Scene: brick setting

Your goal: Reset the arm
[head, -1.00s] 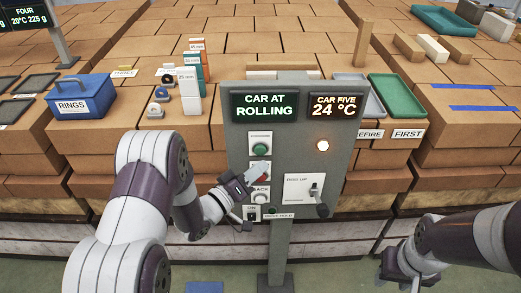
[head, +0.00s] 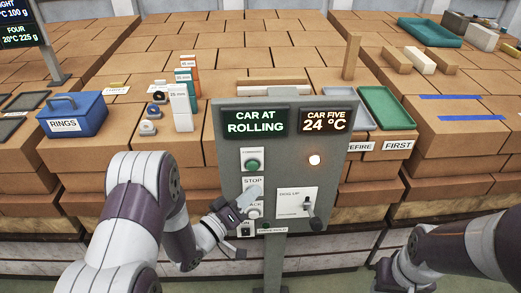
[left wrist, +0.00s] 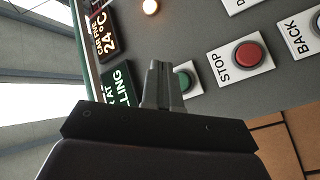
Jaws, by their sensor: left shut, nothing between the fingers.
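A grey control panel (head: 340,155) stands on a post, with lit displays reading "CAR AT ROLLING" and "CAR FIVE 24 °C". It has a green button (head: 252,164), a STOP label (head: 252,181) and a BACK label. My left gripper (head: 254,191) is shut and empty in front of the panel, covering the button under STOP. In the left wrist view its shut fingers (left wrist: 161,72) stand beside the green button (left wrist: 184,80), which they partly hide; the red STOP button (left wrist: 249,55) is clear. My right gripper (head: 385,275) hangs dark at lower right; its fingers are unclear.
Behind the panel, stacked bricks (head: 250,45) carry a blue RINGS box (head: 75,115), upright gauge blocks (head: 182,105) and a green tray (head: 385,108). A lever (head: 307,204) and a dark knob stick out at the panel's right side. Floor shows at the bottom.

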